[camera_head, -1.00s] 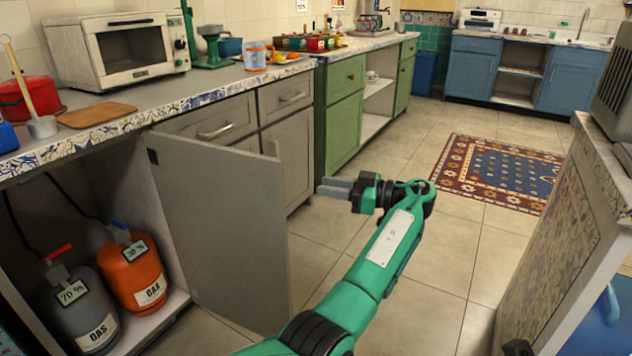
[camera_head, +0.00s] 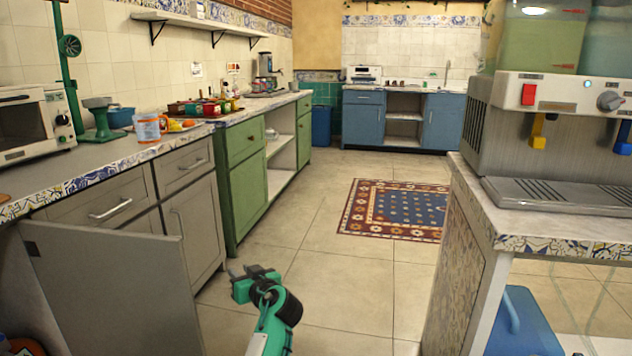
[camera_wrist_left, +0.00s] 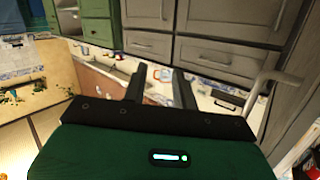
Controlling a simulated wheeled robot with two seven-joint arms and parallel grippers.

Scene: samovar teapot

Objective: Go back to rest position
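My left gripper (camera_head: 241,270) is at the lower middle of the head view, above the tiled floor. Its two fingers stand apart with nothing between them; the left wrist view also shows this gripper (camera_wrist_left: 160,72) open and empty. Its arm rises from the bottom edge of the head view. The open grey cabinet door (camera_head: 112,285) is to its left, with a gap between them. My right gripper shows in neither view.
A grey counter (camera_head: 150,153) runs along the left, with green cabinets (camera_head: 247,195) beyond. A tiled counter (camera_head: 478,215) with a drinks dispenser (camera_head: 560,150) stands at the right. Open floor and a patterned rug (camera_head: 397,209) lie between them.

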